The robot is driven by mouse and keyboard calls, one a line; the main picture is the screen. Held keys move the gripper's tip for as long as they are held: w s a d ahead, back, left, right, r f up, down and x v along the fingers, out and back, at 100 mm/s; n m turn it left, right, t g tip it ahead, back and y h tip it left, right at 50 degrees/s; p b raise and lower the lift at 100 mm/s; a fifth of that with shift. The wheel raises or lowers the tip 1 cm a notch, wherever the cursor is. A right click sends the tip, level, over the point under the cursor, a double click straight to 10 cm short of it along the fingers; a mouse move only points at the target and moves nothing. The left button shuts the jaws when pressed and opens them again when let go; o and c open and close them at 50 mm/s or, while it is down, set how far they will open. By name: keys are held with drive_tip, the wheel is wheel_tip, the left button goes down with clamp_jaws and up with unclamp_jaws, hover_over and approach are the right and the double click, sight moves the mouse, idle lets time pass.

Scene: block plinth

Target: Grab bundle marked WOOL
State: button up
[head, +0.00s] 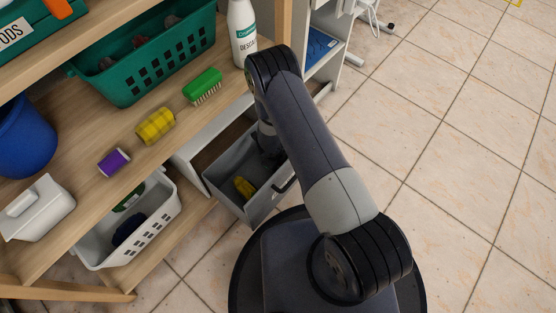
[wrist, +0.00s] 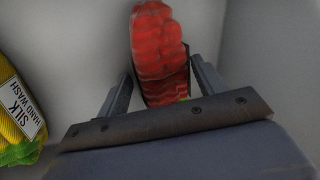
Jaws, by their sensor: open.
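In the wrist view a red, ribbed bundle (wrist: 157,32) stands between the two fingers of my gripper (wrist: 160,68). The fingers are apart, one on each side of it, and I cannot tell if either touches. No label shows on the red bundle. A yellow bundle (wrist: 14,98) with green at its lower end lies at the left edge; its white tag reads SILK HAND WASH. The yellow bundle also shows in the open grey drawer (head: 244,187) in the head view. There my arm hides the red bundle. No tag reading WOOL is visible.
Grey drawer walls (wrist: 70,35) surround the gripper closely. A wooden shelf (head: 165,75) beside the drawer holds a green basket (head: 150,75), a green brush (head: 203,86), yellow and purple spools, and a white bottle (head: 242,35). Tiled floor (head: 450,130) is clear to the right.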

drive_tip(key=c, duration=0.8)
drive_tip(key=shift+r, duration=0.15)
